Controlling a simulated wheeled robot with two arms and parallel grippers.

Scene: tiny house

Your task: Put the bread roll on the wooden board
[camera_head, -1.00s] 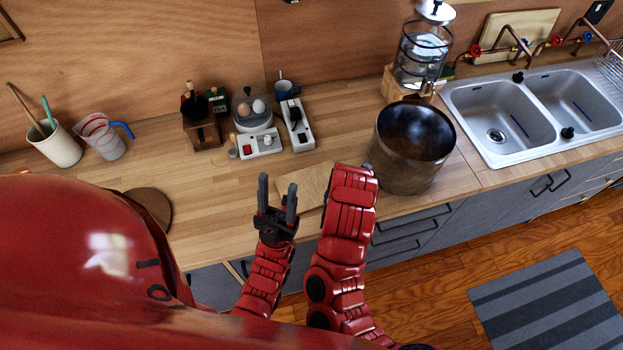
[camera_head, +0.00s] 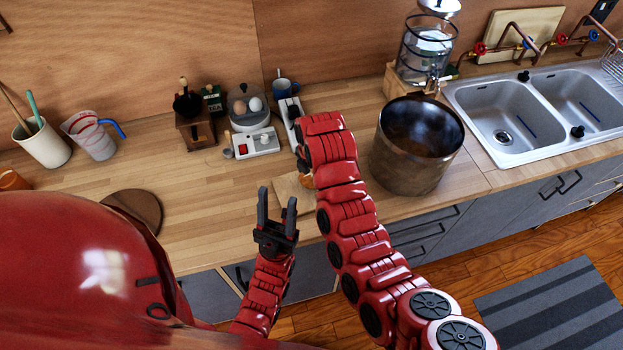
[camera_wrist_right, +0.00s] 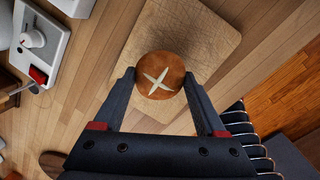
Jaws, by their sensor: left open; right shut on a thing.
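The bread roll (camera_wrist_right: 160,68) is round and brown with a pale cross on top. My right gripper (camera_wrist_right: 160,80) is shut on it, one finger on each side. The rectangular wooden board (camera_wrist_right: 215,42) lies on the counter behind the roll in the right wrist view. In the head view the board (camera_head: 286,192) is partly covered by my right arm, and only a sliver of the roll (camera_head: 307,181) shows. I cannot tell whether the roll touches the board. My left gripper (camera_head: 277,207) is open and empty, in front of the board.
A large dark metal pot (camera_head: 415,150) stands right of the board. An egg cooker (camera_head: 250,125), a power strip (camera_head: 290,112) and a coffee grinder (camera_head: 194,125) stand behind it. A round brown board (camera_head: 136,207) lies left. The counter between is clear.

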